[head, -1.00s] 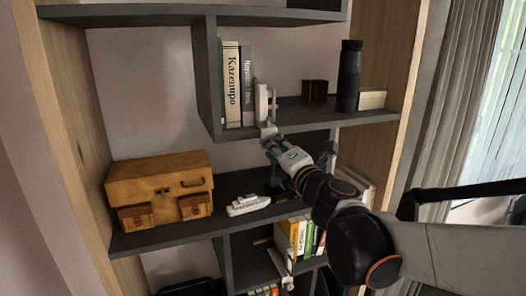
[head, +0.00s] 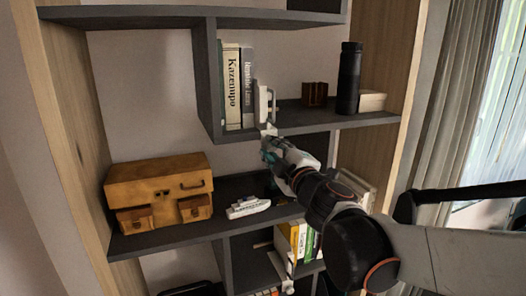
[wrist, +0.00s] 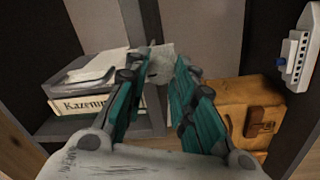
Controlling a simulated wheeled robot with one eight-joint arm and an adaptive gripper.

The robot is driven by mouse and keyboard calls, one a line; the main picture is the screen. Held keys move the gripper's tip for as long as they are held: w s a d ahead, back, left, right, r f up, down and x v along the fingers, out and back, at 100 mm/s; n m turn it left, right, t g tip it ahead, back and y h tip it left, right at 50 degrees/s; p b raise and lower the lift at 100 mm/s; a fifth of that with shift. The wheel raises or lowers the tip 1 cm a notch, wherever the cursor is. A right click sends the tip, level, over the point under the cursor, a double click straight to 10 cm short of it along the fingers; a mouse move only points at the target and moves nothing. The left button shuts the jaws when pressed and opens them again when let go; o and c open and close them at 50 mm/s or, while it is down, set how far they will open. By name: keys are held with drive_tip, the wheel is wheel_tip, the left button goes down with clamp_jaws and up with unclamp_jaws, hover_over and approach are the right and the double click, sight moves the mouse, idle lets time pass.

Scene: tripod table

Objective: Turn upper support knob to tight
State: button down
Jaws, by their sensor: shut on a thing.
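The upper support (head: 262,104) is a pale bracket at the front edge of the upper shelf, beside the upright books. A small pale knob (head: 267,130) is at its lower end, just under the shelf edge. My gripper (head: 266,142) reaches up to it from below right. In the wrist view the teal-and-grey fingers of my gripper (wrist: 166,58) close around a pale grey piece, the knob (wrist: 160,68), and partly hide it. Its turn position cannot be read.
The upper shelf (head: 300,115) holds books (head: 233,85), a dark cylinder (head: 348,78) and a small brown box (head: 315,93). Below are a wooden chest (head: 158,190) and a white toy boat (head: 248,207), also in the wrist view (wrist: 300,45). A lower pale bracket (head: 288,272) hangs beneath.

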drive_tip(key=shift+m, duration=0.5)
drive_tip(key=c, duration=1.3)
unclamp_jaws()
drive_tip(key=shift+c, duration=0.2)
drive_tip(key=v, duration=1.2)
